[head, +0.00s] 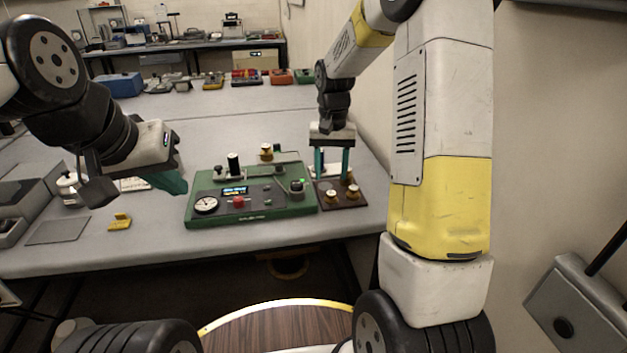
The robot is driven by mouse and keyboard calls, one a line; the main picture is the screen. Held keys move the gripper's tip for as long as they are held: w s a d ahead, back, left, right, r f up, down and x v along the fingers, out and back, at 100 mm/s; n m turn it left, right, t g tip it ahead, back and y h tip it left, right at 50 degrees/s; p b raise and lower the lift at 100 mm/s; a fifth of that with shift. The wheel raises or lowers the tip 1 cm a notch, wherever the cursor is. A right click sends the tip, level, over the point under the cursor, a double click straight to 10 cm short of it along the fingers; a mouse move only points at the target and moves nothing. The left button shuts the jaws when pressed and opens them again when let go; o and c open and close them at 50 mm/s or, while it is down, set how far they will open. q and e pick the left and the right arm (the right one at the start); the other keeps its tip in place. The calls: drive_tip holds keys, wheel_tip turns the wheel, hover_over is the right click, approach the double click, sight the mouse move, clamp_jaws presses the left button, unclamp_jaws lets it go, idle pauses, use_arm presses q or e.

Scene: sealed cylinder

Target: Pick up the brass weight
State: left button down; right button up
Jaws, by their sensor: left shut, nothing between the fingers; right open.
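Small brass weights stand on a dark brown board (343,204) at the right of the table. One brass weight (331,196) is at the board's front left, and another brass weight (352,191) is to its right. The fingers partly hide the board's back. My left gripper (180,187) is shut and empty above the table, left of the green device.
The green device (250,204), with a gauge, display and knobs, stands directly left of the board. A yellow block (119,222) and a grey plate (58,230) lie at the left. A wall rises close on the right. The table's middle behind the device is mostly clear.

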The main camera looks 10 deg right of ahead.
sight(331, 193)
wheel_tip(331, 193, down, 7)
drive_tip(key=shift+w+d, duration=0.1)
drive_tip(key=shift+d, duration=0.05)
clamp_jaws()
idle(0.4)
